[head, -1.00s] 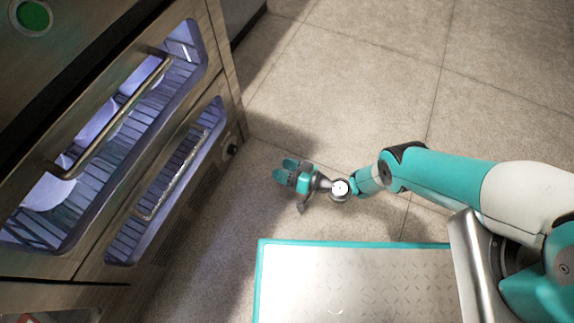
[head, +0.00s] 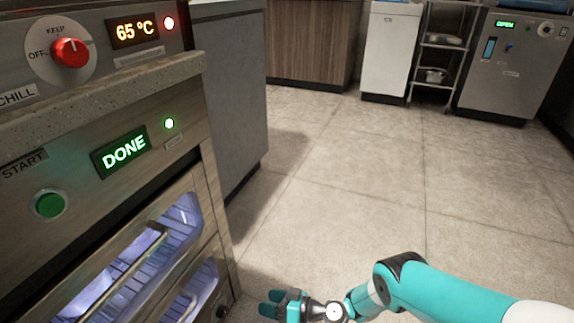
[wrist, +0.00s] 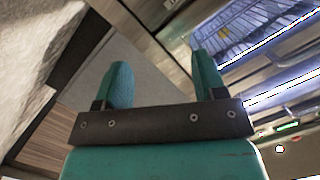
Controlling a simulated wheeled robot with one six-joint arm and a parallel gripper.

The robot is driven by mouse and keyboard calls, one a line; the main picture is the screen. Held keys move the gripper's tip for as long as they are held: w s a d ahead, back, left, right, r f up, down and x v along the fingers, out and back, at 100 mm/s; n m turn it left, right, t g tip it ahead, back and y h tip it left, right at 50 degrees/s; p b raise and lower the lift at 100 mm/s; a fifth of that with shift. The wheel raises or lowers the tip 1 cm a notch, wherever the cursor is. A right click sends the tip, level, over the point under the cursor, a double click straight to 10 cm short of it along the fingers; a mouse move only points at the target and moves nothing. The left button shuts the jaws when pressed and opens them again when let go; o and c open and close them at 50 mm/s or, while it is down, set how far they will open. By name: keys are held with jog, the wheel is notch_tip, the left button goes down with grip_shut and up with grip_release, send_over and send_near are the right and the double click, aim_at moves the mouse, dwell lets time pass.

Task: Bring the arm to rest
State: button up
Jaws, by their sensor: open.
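My gripper (head: 272,304) is at the bottom of the head view, in front of the lower right part of the steel appliance. Its two teal fingers are apart, with nothing between them. In the wrist view my gripper (wrist: 160,80) also shows spread and empty fingers. My teal and white arm reaches in from the lower right with a bent elbow. I cannot tell how far the fingers are from the appliance.
The steel appliance (head: 185,195) stands at left with a lit DONE display (head: 124,151), a 65 °C display (head: 136,31), a red knob (head: 71,52) and a green button (head: 50,205). Open floor (head: 340,180) lies ahead. A white cabinet (head: 391,50), rack (head: 436,58) and steel machine (head: 507,65) stand at the back.

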jog(key=w+a+r+n+g+h, duration=0.1)
jog(key=w+r, duration=0.2)
jog(key=r, duration=0.3)
jog(key=w+r+g+p, duration=0.1)
jog(key=w+r, duration=0.2)
jog(key=r, duration=0.4)
jog(key=w+a+r+n+g+h, duration=0.1)
jog(key=w+r, duration=0.2)
jog(key=r, duration=0.3)
notch_tip(320, 180, up, 14)
jog(key=s+d+g+h+p, duration=0.1)
jog(key=d+h, duration=0.1)
jog(key=s+d+r+m+h+p, duration=0.1)
jog(key=s+d+r+h, duration=0.1)
jog(key=s+d+r, duration=0.5)
jog(key=s+d+r+h+p, duration=0.1)
jog(key=s+d+r+h, duration=0.25)
jog(key=s+r, duration=0.65)
jog(key=s+d+r+m+h+p, duration=0.1)
jog(key=s+d+r, duration=0.2)
jog(key=s+d, duration=0.25)
jog(key=s+d+r+m+h+p, duration=0.1)
jog(key=s+d+r, duration=0.3)
jog(key=s, duration=0.2)
notch_tip(320, 180, up, 36)
jog(key=p, duration=3.6)
jog(key=shift+a+p, duration=0.3)
jog(key=shift+p, duration=0.05)
